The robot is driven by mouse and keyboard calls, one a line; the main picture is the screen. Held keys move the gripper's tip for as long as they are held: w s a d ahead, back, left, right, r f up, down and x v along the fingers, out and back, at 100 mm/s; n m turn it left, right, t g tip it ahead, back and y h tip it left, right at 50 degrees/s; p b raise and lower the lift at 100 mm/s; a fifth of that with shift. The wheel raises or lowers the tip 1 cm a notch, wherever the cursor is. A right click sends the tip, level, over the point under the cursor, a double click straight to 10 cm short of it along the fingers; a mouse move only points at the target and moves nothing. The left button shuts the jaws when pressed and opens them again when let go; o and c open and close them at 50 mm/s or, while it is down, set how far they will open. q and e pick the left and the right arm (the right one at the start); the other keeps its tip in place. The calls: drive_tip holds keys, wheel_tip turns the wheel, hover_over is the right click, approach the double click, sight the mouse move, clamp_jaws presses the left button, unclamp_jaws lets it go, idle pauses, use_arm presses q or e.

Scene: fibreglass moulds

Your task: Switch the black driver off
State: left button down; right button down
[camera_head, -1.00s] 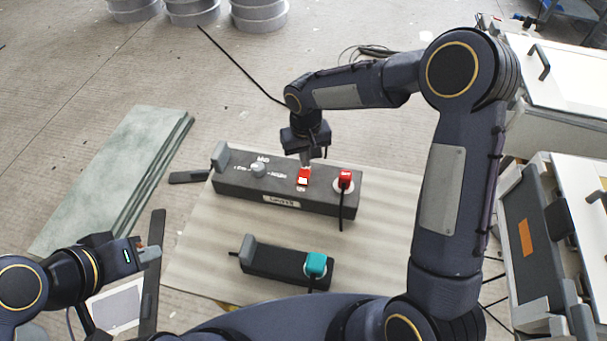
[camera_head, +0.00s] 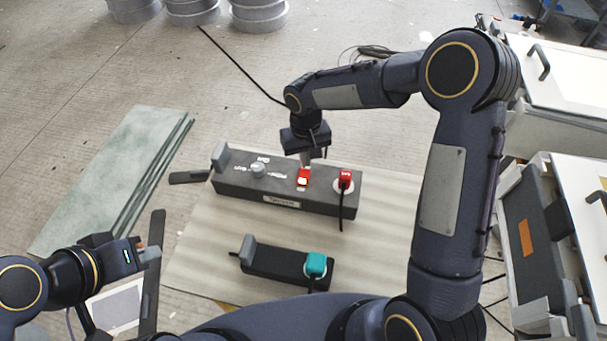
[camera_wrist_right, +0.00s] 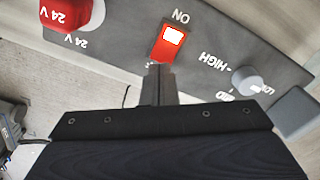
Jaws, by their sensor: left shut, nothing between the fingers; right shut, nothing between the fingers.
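The black driver (camera_head: 235,185) is a long dark box lying on a pale board. On its top are a red rocker switch (camera_head: 303,177), a grey knob (camera_head: 258,170) and a red plug (camera_head: 345,176). The right wrist view shows the switch (camera_wrist_right: 170,43) with a white patch at its end beside the word ON. My right gripper (camera_head: 306,163) is shut and empty, pointing down at the switch. In the wrist view its fingertips (camera_wrist_right: 159,70) are at the switch end away from ON; I cannot tell whether they touch. My left gripper (camera_head: 150,254) is shut and empty at lower left.
A smaller dark box with a teal plug (camera_head: 315,264) lies nearer me on the board (camera_head: 390,225). Greenish sheets (camera_head: 105,180) lie at left. Pale cases (camera_head: 575,200) stand at right. A black cable (camera_head: 240,68) runs behind the driver. The floor behind is mostly clear.

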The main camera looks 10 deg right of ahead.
drive_tip(key=shift+f+b, duration=0.75)
drive_tip(key=shift+f, duration=0.2)
idle(0.8)
drive_tip(key=shift+r, duration=0.1)
drive_tip(key=shift+r+p, duration=2.4)
drive_tip(key=shift+r, duration=1.1)
